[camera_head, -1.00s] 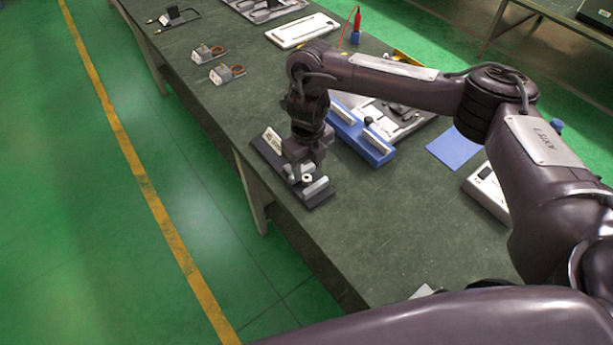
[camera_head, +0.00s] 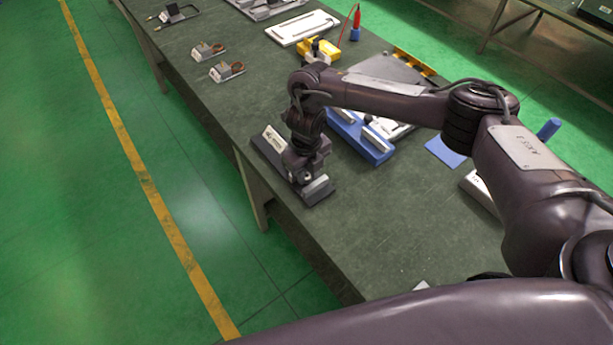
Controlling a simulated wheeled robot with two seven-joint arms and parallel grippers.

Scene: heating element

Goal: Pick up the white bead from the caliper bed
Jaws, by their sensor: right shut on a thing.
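The caliper bed (camera_head: 319,191) is a dark plate with grey blocks on it, at the table's left edge in the head view. My right gripper (camera_head: 304,178) is low over the bed, pointing down, with its fingers between the blocks. It is shut on the white bead, which the fingers mostly hide. The bead's exact height over the bed cannot be told. A light label plate (camera_head: 273,138) stands at the bed's far end. My left gripper is not in view.
A blue block fixture (camera_head: 362,138) stands just right of the bed. Behind it are a yellow item (camera_head: 318,49), a white tray (camera_head: 302,27) and small clamps (camera_head: 226,71). A blue pad (camera_head: 445,152) lies to the right. The near tabletop (camera_head: 390,215) is mostly clear.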

